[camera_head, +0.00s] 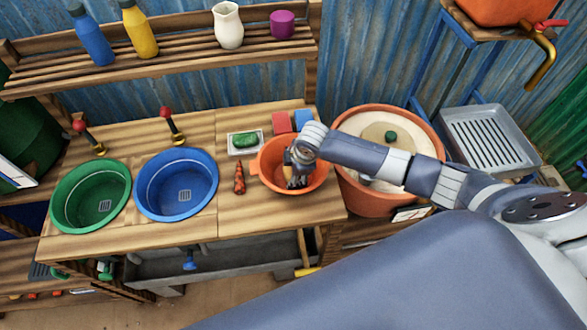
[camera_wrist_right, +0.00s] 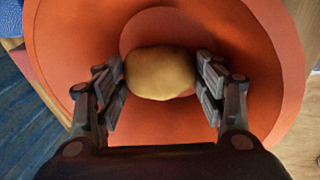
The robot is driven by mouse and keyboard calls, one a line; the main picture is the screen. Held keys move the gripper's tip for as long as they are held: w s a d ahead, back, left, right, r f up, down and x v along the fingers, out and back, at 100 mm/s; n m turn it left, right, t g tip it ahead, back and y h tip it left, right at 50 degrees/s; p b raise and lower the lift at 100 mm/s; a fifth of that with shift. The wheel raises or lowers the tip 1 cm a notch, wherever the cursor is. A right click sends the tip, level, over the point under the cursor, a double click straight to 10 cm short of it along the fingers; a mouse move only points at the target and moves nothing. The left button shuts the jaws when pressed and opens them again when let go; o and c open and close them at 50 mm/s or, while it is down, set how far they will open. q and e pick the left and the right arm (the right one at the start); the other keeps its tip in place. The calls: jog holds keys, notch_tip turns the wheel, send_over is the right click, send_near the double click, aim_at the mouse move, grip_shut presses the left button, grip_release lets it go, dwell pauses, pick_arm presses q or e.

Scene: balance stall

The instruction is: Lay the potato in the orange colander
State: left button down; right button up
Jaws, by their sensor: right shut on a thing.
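The orange colander (camera_head: 266,160) stands on the wooden counter, right of the blue basin. My right gripper (camera_head: 296,182) points down into it. In the right wrist view, my right gripper (camera_wrist_right: 164,85) is shut on the potato (camera_wrist_right: 160,72), a yellow-brown lump between its two fingers. The colander's orange wall (camera_wrist_right: 70,40) surrounds the potato in that view. I cannot tell whether the potato touches the colander's bottom. In the head view the gripper hides the potato. My left gripper is not in view.
A carrot-like orange thing (camera_head: 239,178) lies left of the colander. A white dish with a green item (camera_head: 244,141) and red and blue blocks (camera_head: 282,123) sit behind. A large terracotta pot (camera_head: 360,196) stands right. Green (camera_head: 62,215) and blue (camera_head: 147,200) basins are left.

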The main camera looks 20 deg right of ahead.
jog(key=shift+f, duration=0.1)
jog(key=o, duration=1.2)
jog(key=shift+c, duration=0.2)
